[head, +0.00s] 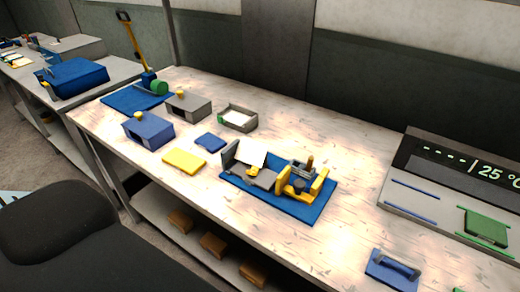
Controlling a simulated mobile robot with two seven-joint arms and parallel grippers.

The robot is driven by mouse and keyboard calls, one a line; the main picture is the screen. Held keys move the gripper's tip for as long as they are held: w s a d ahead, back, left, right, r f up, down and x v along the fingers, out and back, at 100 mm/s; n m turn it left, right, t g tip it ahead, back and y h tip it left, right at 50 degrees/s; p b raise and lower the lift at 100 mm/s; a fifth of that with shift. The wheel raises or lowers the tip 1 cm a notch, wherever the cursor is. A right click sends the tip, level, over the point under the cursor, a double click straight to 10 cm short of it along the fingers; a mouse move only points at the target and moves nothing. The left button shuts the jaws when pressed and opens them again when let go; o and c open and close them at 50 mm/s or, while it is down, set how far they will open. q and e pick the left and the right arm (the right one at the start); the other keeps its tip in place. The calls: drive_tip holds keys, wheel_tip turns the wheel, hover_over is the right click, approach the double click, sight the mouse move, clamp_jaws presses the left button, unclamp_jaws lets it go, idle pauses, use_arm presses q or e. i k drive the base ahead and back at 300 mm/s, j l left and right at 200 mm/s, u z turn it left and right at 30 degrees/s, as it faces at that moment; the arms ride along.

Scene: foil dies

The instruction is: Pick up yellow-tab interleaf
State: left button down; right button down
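A white sheet (252,154) with a small yellow piece (252,171) at its lower edge stands tilted at the left part of a fixture on a blue mat (300,212). It looks like the yellow-tab interleaf, but the tab is too small to be sure. A grey upright plate (229,154) stands at its left, and a grey block (262,179) lies in front. Neither of my grippers is in view.
The fixture has a yellow clamp-like part (300,183). Around it are a grey open tray (238,118), a yellow pad (184,160), a small blue pad (210,142), a blue box (149,130), a blue handled block (392,270) and a machine (410,205) showing 25 °C. The table's back middle is clear.

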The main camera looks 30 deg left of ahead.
sight(249, 152)
drive_tip(key=j+z, duration=0.1)
drive_tip(key=z, duration=0.35)
drive_tip(key=k+j+z, duration=0.1)
drive_tip(key=j+z, duration=0.2)
drive_tip(key=k+j+z, duration=0.15)
drive_tip(key=j+z, duration=0.2)
drive_tip(key=j, duration=0.15)
drive_tip(key=k+j, duration=0.25)
drive_tip(key=j, duration=0.2)
drive_tip(key=k+j+z, duration=0.1)
drive_tip(key=j, duration=0.35)
drive_tip(key=k+j+z, duration=0.1)
drive_tip(key=k+j, duration=0.25)
